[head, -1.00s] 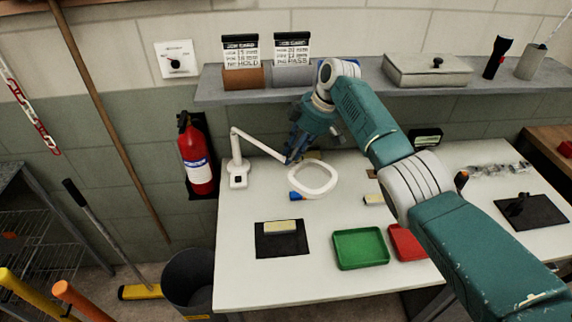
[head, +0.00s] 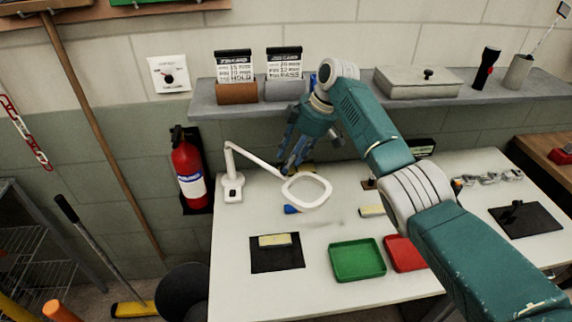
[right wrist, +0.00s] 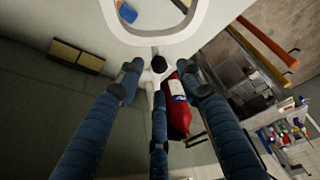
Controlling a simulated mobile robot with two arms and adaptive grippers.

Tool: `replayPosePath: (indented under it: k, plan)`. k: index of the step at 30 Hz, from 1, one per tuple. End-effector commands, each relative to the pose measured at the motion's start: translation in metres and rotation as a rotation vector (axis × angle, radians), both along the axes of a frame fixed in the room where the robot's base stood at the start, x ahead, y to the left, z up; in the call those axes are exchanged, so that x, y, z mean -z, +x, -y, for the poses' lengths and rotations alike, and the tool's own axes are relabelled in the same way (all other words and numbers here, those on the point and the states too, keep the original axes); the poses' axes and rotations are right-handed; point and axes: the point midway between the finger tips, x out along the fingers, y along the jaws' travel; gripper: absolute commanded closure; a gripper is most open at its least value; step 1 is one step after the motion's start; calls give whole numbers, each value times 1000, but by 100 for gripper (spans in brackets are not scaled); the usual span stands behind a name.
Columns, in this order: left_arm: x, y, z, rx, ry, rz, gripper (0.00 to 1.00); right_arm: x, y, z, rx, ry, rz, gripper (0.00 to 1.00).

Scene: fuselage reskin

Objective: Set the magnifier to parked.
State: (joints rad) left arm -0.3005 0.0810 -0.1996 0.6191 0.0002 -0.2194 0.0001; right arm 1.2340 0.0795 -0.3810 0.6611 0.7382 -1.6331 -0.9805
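The magnifier (head: 306,203) is a white ring lens on a jointed arm. Its base (head: 232,187) stands at the table's back left, and the ring hangs over the table to the right of it. My right gripper (head: 289,166) is at the magnifier arm, just behind the ring, fingers pointing down. In the right wrist view its blue fingers (right wrist: 158,72) are spread around the joint with a black knob (right wrist: 159,64), where the arm meets the ring (right wrist: 150,36). I cannot tell whether they touch it. My left gripper is not in view.
A shelf (head: 345,92) with a grey box (head: 415,82) runs behind the arm. A fire extinguisher (head: 189,172) hangs left of the table. A green tray (head: 357,260), a red tray (head: 402,253) and a black mat (head: 277,262) lie in front of the ring.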

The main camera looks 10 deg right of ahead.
Motion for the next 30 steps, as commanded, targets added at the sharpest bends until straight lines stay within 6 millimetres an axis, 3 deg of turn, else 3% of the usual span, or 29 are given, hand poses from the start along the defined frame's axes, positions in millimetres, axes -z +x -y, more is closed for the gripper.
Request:
replayPosePath:
  k: [6,12,24,30]
  plan:
    - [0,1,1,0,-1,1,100,-46,-6,17,0,0,5,63]
    - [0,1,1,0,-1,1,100,-73,-10,26,0,0,2,63]
    - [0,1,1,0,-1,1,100,-80,-12,29,-2,1,1,63]
    - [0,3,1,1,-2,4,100,-77,-13,29,1,-1,-1,100]
